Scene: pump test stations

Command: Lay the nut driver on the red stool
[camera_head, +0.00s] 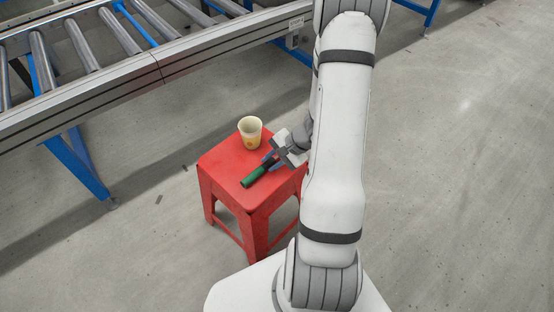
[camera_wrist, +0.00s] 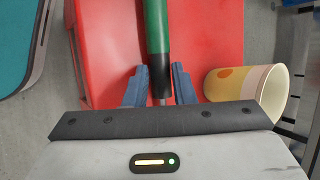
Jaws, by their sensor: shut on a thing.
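The nut driver has a green handle with a black collar; it shows in the head view (camera_head: 254,177) and in the wrist view (camera_wrist: 157,32). My gripper (camera_head: 272,160) is shut on it near the collar and shaft, with the blue fingers on both sides in the wrist view (camera_wrist: 159,88). The red stool (camera_head: 225,165) is directly below, and its seat also fills much of the wrist view (camera_wrist: 215,42). The driver is over the seat, at or close to its surface; I cannot tell whether it touches. The far end of its shaft is hidden by my gripper.
A pale cup (camera_head: 250,132) with an orange pattern stands on the stool's seat near the back edge; it also shows right of my gripper in the wrist view (camera_wrist: 245,84). A roller conveyor (camera_head: 120,75) with blue legs runs behind the stool. The grey floor around is mostly clear.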

